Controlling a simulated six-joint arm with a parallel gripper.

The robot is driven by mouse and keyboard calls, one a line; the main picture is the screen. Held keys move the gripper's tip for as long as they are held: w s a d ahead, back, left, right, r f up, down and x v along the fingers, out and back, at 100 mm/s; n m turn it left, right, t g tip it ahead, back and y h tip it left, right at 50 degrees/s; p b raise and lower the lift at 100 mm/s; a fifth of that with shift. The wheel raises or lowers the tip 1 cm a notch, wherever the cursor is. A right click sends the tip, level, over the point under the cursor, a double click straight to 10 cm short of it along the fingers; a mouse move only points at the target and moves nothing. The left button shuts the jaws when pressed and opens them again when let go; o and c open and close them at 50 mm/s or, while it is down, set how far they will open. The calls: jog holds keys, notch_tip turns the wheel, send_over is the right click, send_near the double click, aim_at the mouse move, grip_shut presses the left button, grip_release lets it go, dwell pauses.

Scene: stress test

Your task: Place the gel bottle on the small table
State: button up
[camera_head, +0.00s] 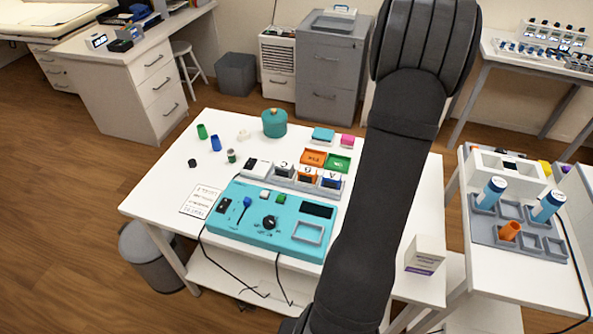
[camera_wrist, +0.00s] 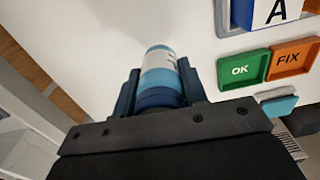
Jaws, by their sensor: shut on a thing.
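In the wrist view my gripper (camera_wrist: 160,88) is shut on a bottle (camera_wrist: 160,66) with a light blue body, a white label and a darker blue lower part. I take it for the gel bottle. It is over a white tabletop (camera_wrist: 90,40); whether it touches the top I cannot tell. In the head view my arm hides the gripper and this bottle. A white table (camera_head: 165,165) stands in the middle and a narrower one (camera_head: 490,275) at the right; I cannot tell which is the small table. Two similar blue-and-white bottles (camera_head: 490,193) (camera_head: 548,206) stand in a grey rack.
The middle table bears a teal control panel (camera_head: 245,225), letter blocks (camera_head: 305,175), green and orange tiles (camera_head: 338,163) and a teal pot (camera_head: 274,123). A white box (camera_head: 425,254) stands near its right front. The grey rack (camera_head: 517,240) also holds an orange cup (camera_head: 510,231).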

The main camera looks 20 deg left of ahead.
jog(key=s+d+r+m, duration=0.1)
jog(key=s+d+r, duration=0.25)
jog(key=s, duration=0.25)
jog(key=s+d+r, duration=0.3)
jog(key=s+r, duration=0.1)
jog(key=s, duration=0.2)
jog(key=w+a+f, duration=0.2)
jog(key=a, duration=0.1)
jog(key=w+a+f, duration=0.2)
jog(key=a+f, duration=0.1)
jog(key=a, duration=0.1)
jog(key=w+a+f, duration=0.2)
jog(key=a, duration=0.1)
jog(key=shift+a+f, duration=0.35)
jog(key=shift+f, duration=1.9)
jog(key=shift+f, duration=0.1)
jog(key=o, duration=1)
jog(key=shift+o, duration=0.2)
